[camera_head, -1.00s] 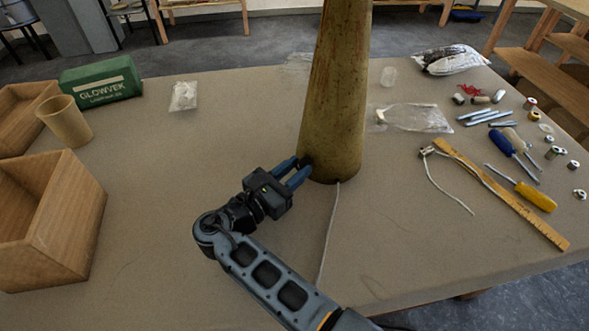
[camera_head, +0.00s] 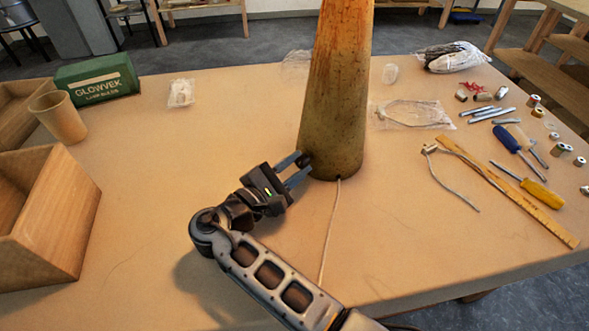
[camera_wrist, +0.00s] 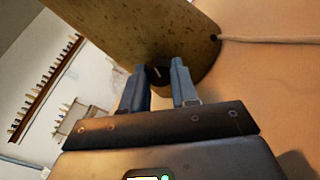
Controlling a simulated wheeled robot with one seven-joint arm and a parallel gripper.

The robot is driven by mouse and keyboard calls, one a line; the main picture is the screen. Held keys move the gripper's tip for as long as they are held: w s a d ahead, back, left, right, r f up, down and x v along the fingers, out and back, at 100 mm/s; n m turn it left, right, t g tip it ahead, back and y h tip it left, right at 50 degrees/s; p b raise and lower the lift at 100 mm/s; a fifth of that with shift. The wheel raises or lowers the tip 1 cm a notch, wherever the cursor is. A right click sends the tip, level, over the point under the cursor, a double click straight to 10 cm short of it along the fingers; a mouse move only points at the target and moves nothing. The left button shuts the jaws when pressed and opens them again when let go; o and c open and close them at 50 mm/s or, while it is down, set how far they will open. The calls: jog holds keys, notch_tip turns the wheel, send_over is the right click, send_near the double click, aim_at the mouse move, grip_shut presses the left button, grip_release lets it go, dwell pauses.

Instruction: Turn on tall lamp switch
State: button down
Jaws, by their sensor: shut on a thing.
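The tall lamp (camera_head: 335,95) is a tapered, mottled brown column standing upright on the table, its top out of frame. In the wrist view its side (camera_wrist: 135,35) slants across the top. A dark round switch (camera_wrist: 158,75) sits low on that side, with a pale mark on it. My gripper (camera_wrist: 160,78) has its two blue fingers on either side of the switch, shut on it. In the head view my gripper (camera_head: 305,168) reaches the lamp's lower left side, where the fingers hide most of the switch. A pale cord (camera_head: 330,230) leaves the lamp's foot.
Wooden boxes (camera_head: 65,215), a beige cup (camera_head: 58,117) and a green GLOWVEK box (camera_head: 97,79) stand at the left. A ruler (camera_head: 510,192), screwdrivers (camera_head: 535,190) and small parts lie at the right. The table (camera_head: 200,130) left of the lamp is mostly clear.

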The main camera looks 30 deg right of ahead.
jog(key=shift+f+m+b, duration=0.1)
jog(key=shift+m+b, duration=0.5)
jog(key=shift+m, duration=0.7)
jog(key=c, duration=0.9)
grip_release()
jog(key=shift+o, duration=0.2)
jog(key=b+v, duration=0.1)
jog(key=v, duration=0.6)
jog(key=shift+a+b, duration=0.1)
jog(key=shift+b, duration=0.2)
jog(key=shift+s+a, duration=0.15)
jog(key=shift+a, duration=0.15)
jog(key=shift+s, duration=0.1)
